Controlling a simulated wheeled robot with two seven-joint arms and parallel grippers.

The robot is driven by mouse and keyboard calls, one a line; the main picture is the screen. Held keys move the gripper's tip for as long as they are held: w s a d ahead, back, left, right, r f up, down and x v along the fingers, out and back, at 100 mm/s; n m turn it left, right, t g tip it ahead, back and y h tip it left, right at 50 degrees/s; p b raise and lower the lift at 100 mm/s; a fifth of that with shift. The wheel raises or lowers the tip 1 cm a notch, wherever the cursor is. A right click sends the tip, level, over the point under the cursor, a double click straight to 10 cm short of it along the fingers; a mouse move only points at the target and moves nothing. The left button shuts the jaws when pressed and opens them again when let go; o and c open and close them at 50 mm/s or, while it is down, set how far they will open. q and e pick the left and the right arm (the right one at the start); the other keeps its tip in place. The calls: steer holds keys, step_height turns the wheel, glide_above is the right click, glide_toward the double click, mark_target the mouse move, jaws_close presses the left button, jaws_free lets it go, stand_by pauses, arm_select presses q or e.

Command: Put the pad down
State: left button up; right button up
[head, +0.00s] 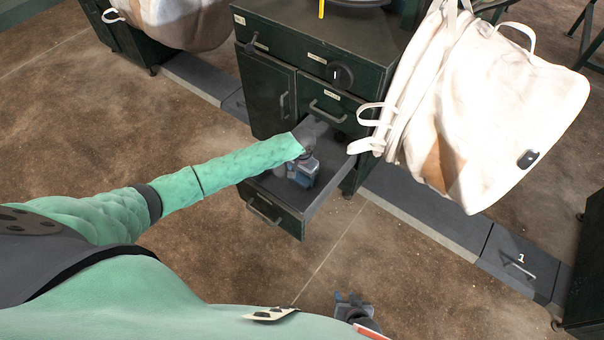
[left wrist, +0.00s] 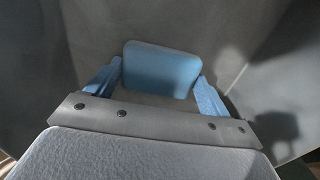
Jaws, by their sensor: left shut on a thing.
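My left gripper (head: 303,172) is inside the open lower drawer (head: 262,212) of the dark green cabinet (head: 270,93). In the left wrist view, a blue pad (left wrist: 160,70) with rounded corners sits between the two blue fingers of this gripper (left wrist: 157,82), which is shut on it. Grey drawer surfaces surround the pad; whether it touches the drawer floor I cannot tell. In the head view, the arm and gripper mostly hide the pad. My right gripper (head: 352,298) is low at the bottom edge, away from the cabinet, and its jaw opening is unclear.
A large white bulk bag (head: 500,105) hangs right of the cabinet, close to the drawer. Another pale bag (head: 185,20) hangs at the upper left. A grey floor channel with a plate marked 1 (head: 520,262) runs past the cabinet. The brown floor (head: 190,265) before the drawer is clear.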

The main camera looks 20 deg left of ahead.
mark_target(302, 176)
arm_select(q)
steer(key=o, duration=0.9)
step_height(302, 176, up, 12)
steer(key=p, duration=0.1)
steer(key=shift+r, duration=0.15)
